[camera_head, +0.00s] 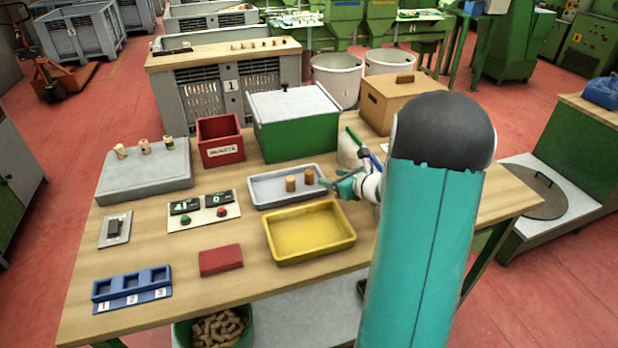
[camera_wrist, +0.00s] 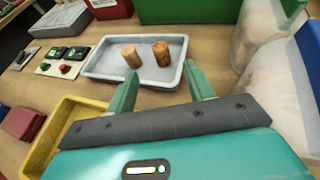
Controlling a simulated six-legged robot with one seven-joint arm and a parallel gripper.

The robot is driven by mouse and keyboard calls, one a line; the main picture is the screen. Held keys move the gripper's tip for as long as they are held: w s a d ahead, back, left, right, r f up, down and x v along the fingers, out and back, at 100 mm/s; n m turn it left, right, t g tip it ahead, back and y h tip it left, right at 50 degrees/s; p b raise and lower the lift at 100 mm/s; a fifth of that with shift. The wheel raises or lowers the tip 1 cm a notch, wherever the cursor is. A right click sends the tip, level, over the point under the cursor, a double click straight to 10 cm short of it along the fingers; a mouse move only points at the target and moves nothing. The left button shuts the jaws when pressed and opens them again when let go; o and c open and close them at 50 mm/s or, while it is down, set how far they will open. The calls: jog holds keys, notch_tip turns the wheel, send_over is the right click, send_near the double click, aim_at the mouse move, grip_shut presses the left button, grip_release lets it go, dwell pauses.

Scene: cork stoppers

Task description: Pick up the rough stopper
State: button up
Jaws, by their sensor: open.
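The right stopper (camera_head: 309,176) looks darker and more mottled in the wrist view (camera_wrist: 161,53). I cannot tell for certain which is the rough one. My gripper (camera_head: 340,180) is at the tray's right end, apart from both stoppers. In the wrist view its fingers (camera_wrist: 163,76) are spread and empty, with both stoppers beyond the tips and the right stopper between their directions.
A yellow tray (camera_head: 268,248) lies in front of the grey tray. A green box (camera_head: 295,142) stands behind it, a red bin (camera_head: 220,150) to the back left. Clear bags (camera_wrist: 262,30) are close right of my gripper. A grey block (camera_head: 140,185) holds several stoppers.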

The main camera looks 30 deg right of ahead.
aim_at(310, 171)
jog(key=x, duration=1.2)
jog(key=shift+w+a+f, duration=0.1)
jog(key=shift+f, duration=0.1)
jog(key=c, duration=1)
jog(key=shift+r, duration=0.1)
